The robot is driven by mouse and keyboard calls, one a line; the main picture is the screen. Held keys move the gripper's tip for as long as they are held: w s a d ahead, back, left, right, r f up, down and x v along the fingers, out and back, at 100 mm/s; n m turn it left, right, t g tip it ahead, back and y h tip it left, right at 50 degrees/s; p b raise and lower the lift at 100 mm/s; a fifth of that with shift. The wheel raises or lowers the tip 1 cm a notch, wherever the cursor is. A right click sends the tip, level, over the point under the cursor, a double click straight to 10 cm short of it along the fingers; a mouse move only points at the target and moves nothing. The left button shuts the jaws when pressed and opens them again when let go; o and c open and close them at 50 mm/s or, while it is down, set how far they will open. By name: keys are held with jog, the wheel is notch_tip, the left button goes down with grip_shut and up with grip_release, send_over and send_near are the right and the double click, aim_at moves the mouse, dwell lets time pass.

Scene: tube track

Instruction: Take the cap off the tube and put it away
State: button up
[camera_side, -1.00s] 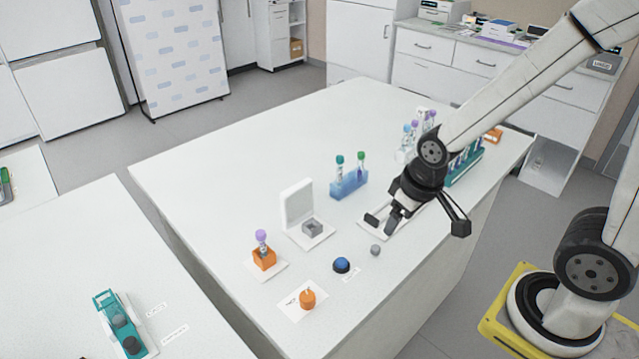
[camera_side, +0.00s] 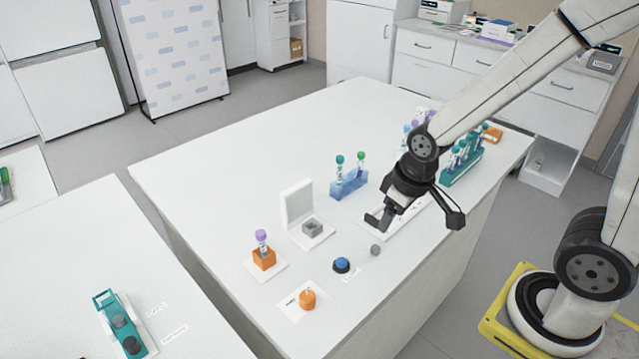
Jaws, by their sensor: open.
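A tube with a purple cap (camera_side: 261,236) stands upright in an orange block (camera_side: 264,258) on a white plate at the table's front left. The cap sits on top of the tube. My gripper (camera_side: 378,221) is open and empty, above the table to the right of the tube and well apart from it. Its jaws point down and to the left, over the white plate near the table's right edge. An orange round piece (camera_side: 307,299) sits on a white labelled card (camera_side: 296,306); I cannot tell what it is for.
A blue button (camera_side: 341,265) and a small grey ball (camera_side: 376,250) are near the gripper. A grey block (camera_side: 312,228) with an upright white panel (camera_side: 297,202) stands right of the tube. A blue rack (camera_side: 349,184) and teal rack (camera_side: 463,168) hold tubes. The table's far left is clear.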

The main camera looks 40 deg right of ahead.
jog(key=w+a+r+n+g+y, duration=0.1)
jog(key=w+a+r+n+y, duration=0.1)
jog(key=w+a+n, duration=0.55)
jog(key=n+g+y, duration=0.2)
jog(key=n, duration=0.7)
send_near(261, 232)
jog(key=shift+x, duration=4.25)
jog(key=shift+s, duration=0.1)
grip_shut()
